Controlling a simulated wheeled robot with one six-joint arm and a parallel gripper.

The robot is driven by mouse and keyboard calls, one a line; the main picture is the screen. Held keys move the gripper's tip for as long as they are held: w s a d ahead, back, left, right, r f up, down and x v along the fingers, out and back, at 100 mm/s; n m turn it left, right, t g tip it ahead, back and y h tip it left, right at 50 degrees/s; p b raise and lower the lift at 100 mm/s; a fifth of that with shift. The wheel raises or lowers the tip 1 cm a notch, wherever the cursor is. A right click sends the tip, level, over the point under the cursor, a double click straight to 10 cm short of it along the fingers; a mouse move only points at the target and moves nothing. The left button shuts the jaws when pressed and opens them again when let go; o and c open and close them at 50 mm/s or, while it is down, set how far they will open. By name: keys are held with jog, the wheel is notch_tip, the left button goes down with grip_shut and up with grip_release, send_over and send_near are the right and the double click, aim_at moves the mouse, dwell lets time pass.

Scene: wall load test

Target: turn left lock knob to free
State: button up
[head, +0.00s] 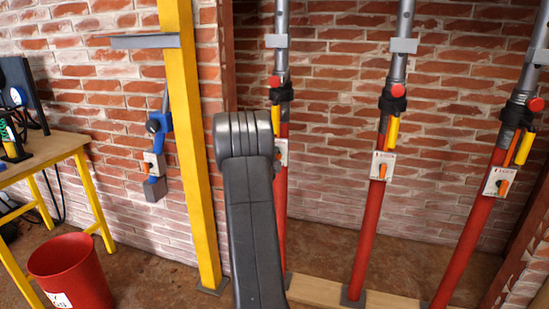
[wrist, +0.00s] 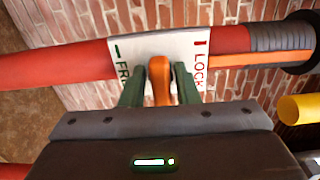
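The left prop's lock plate (head: 282,150) is white and sits on a red tube, partly hidden behind my arm in the head view. In the wrist view the plate (wrist: 192,50) reads FREE in green on the left and LOCK in red on the right. Its orange knob (wrist: 160,80) stands upright in the picture, between the two words. My gripper (wrist: 160,82) has its two dark green fingers on either side of the knob, close against it with almost no gap. The gripper is hidden behind my arm in the head view.
Two more red props, the middle (head: 366,220) and the right (head: 470,235), stand to the right with similar plates. A yellow post (head: 190,150) rises left of my arm. A yellow cylinder (wrist: 300,108) shows at the wrist view's right. A red bucket (head: 70,270) stands at lower left.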

jog(key=shift+o, duration=0.6)
jog(key=shift+s+a, duration=0.1)
jog(key=shift+s, duration=0.15)
jog(key=v, duration=1.3)
jog(key=shift+s+p, duration=0.15)
jog(key=shift+p, duration=0.15)
jog(key=x, duration=1.4)
jog(key=shift+s+a+b, duration=0.1)
jog(key=shift+s+b, duration=0.1)
jog(key=shift+b, duration=0.1)
